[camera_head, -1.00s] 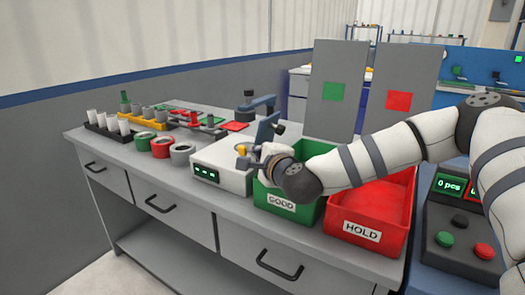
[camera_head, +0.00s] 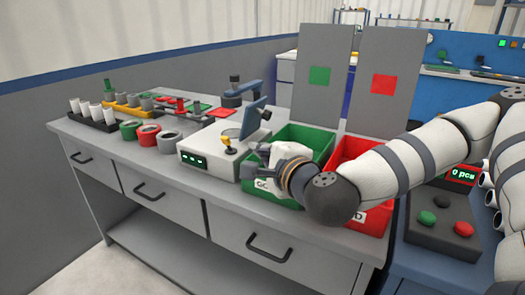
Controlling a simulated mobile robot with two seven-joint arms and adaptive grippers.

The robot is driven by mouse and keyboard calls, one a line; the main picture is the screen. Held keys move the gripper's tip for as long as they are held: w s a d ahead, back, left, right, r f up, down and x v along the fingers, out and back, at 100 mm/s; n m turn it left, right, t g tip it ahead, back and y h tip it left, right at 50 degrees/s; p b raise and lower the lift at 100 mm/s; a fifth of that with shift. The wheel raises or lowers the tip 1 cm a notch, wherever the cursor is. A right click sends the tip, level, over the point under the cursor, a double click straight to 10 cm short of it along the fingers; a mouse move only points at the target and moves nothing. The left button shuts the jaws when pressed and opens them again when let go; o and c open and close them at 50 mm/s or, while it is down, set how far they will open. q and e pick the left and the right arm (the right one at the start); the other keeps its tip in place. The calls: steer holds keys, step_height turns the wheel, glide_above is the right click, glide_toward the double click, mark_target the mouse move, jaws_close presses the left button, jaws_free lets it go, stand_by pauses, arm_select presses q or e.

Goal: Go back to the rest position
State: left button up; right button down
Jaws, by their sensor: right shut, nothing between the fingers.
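My right gripper (camera_head: 259,160) is shut and empty. It points left, in front of and over the green GOOD bin (camera_head: 319,138), and partly hides that bin and its label. My right arm comes in from the right and crosses in front of the red HOLD bin (camera_head: 345,152), hiding much of it. My left gripper is not in view.
A white device (camera_head: 207,154) with a tilted screen (camera_head: 254,118) stands just left of my gripper. Red, green and grey rings (camera_head: 148,135) and a rack of white pipes (camera_head: 95,117) sit further left. A control box (camera_head: 440,222) stands at right.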

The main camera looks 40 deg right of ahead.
steer(key=shift+s, duration=0.25)
steer(key=s+a+f+n+g+y+p, duration=0.1)
steer(key=s+a+f+n+g+y, duration=0.2)
steer(key=f, duration=0.4)
steer(key=s+a+f+n+g+y, duration=0.1)
steer(key=s+a+f+n+g, duration=0.1)
steer(key=s+a+f+n, duration=0.5)
steer(key=s+a+f+n+g+y+p, duration=0.1)
steer(key=s+a+f+n+g+y, duration=0.15)
steer(key=f, duration=0.55)
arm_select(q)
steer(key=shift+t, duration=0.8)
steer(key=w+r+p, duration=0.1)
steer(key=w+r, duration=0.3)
arm_select(e)
steer(key=s+f+n+g, duration=0.3)
steer(key=s, duration=0.6)
steer(key=s+d+f+n+g+h, duration=0.1)
steer(key=s+f+n+g, duration=0.2)
steer(key=s, duration=0.6)
steer(key=s+f+n+g+h, duration=0.1)
steer(key=s+f+n+g, duration=0.2)
steer(key=s, duration=0.7)
steer(key=shift+d+f+n+g, duration=0.4)
steer(key=shift+n+g, duration=0.15)
steer(key=shift+n, duration=0.4)
